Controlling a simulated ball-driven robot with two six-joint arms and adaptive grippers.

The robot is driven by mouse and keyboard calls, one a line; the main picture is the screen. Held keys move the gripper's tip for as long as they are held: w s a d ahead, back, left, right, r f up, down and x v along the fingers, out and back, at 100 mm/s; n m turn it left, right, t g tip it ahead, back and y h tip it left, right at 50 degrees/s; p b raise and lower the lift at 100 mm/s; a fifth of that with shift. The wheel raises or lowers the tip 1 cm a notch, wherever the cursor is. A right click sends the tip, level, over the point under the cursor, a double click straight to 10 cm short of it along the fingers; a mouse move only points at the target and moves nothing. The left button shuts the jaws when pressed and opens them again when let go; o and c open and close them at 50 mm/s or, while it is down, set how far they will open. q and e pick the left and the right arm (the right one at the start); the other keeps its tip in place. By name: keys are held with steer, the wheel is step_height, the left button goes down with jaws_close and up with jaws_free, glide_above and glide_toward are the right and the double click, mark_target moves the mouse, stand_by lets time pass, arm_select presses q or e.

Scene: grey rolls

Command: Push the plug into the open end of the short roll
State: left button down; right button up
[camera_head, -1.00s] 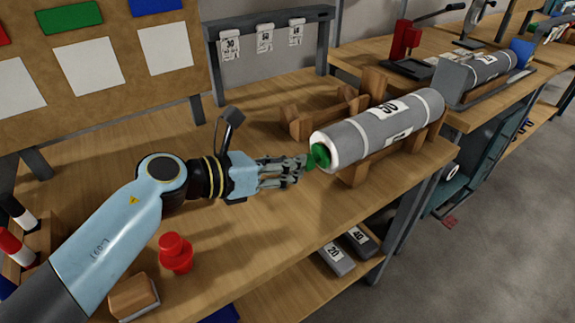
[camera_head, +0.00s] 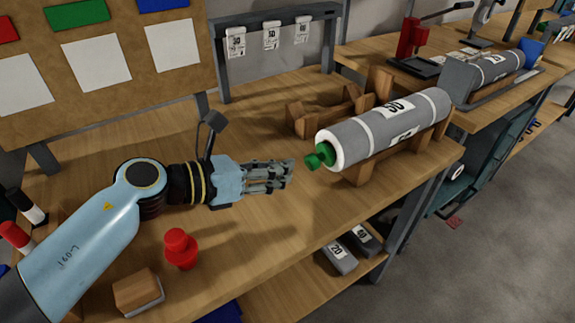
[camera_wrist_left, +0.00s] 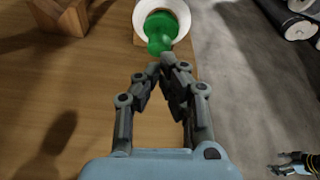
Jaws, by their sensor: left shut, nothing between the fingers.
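The short grey roll (camera_head: 388,128) lies on a wooden cradle (camera_head: 365,168) on the bench, its white open end facing my left gripper. The green plug (camera_head: 320,156) sits in that end, its knob sticking out toward the gripper. In the left wrist view the plug (camera_wrist_left: 160,30) shows inside the white rim of the roll (camera_wrist_left: 183,12). How deep the plug sits is hidden. My left gripper (camera_head: 291,172) is shut and empty, a short gap back from the knob; its closed fingertips show in the left wrist view (camera_wrist_left: 164,66). Another gripper (camera_wrist_left: 290,166) shows small at the lower right there.
A red plug (camera_head: 180,248) and a wooden block (camera_head: 137,292) stand on the bench near my left arm. An empty wooden cradle (camera_head: 320,118) lies behind the roll. Grey weights (camera_head: 340,258) lie on the shelf below.

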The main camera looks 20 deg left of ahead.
arm_select(q)
steer(key=v, duration=1.1)
